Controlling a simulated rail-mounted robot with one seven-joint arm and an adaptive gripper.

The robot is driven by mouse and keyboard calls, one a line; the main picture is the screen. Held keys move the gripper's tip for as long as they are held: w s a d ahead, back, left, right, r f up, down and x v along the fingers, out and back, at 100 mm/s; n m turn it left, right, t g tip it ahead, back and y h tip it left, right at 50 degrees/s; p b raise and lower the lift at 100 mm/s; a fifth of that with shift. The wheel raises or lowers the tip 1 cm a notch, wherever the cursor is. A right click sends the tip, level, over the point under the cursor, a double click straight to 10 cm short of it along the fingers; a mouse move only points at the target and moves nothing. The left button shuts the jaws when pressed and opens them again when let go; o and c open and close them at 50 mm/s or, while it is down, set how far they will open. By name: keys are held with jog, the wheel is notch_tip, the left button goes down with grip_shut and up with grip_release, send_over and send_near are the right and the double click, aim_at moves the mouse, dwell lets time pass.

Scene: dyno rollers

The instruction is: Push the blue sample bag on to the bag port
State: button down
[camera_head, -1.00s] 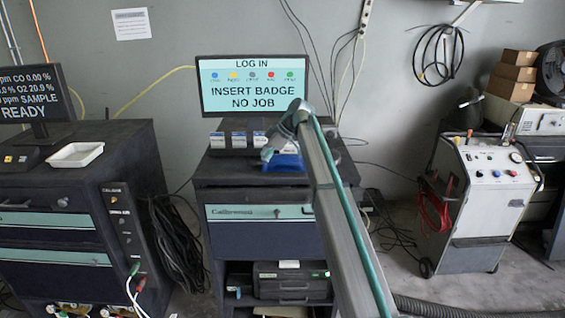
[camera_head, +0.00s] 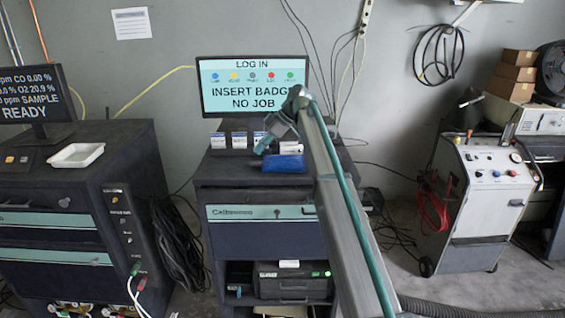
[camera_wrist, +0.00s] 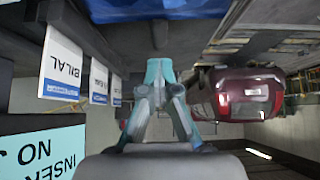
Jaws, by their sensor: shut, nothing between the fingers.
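The blue sample bag (camera_head: 284,163) lies on top of the middle cabinet, near its front edge and in front of the monitor. In the wrist view its blue surface (camera_wrist: 155,9) runs along the top edge. My gripper (camera_head: 261,148) is just left of and a little behind the bag in the head view. In the wrist view my gripper (camera_wrist: 160,72) has its fingertips together, with nothing between them. A small gap shows there between the fingertips and the bag. I cannot make out the bag port for certain; the left cabinet's side panel (camera_head: 121,217) carries small fittings with unreadable labels.
Several name cards (camera_head: 239,140) stand behind the bag; one reads BILAL (camera_wrist: 62,66). The monitor (camera_head: 252,87) stands behind them. A white tray (camera_head: 76,155) sits on the left cabinet (camera_head: 50,205). A black cable bundle (camera_head: 178,240) hangs between the cabinets.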

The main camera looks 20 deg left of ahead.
jog(key=shift+r, duration=0.55)
jog(key=c, duration=1.9)
grip_release()
jog(key=o, duration=0.5)
jog(key=v, duration=1.2)
jog(key=shift+f, duration=0.1)
